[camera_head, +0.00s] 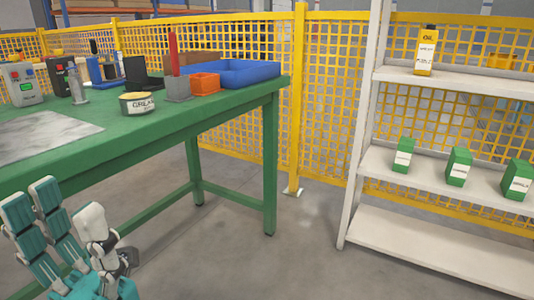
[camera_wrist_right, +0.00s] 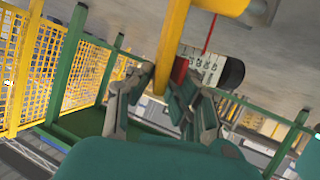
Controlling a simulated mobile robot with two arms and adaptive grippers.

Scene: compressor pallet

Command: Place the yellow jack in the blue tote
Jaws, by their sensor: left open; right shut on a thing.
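In the right wrist view, the yellow jack (camera_wrist_right: 172,42) shows as a long yellow bar with a wider yellow part at the top edge. My right gripper (camera_wrist_right: 157,88) is shut on its lower end; the teal fingers hide part of it. The jack and right gripper are out of the head view. The blue tote (camera_head: 240,73) is a shallow open blue bin at the far right corner of the green table, in the head view. My left gripper (camera_head: 64,212) is open and empty beside the table's front edge, at lower left, well away from the tote.
On the green table (camera_head: 150,143), an orange bin (camera_head: 204,83) and a grey holder (camera_head: 177,89) stand in front of the tote. A round tin (camera_head: 137,103) is nearer. White shelves (camera_head: 440,165) stand right; the floor between is clear. Yellow mesh fencing (camera_head: 340,90) runs behind.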

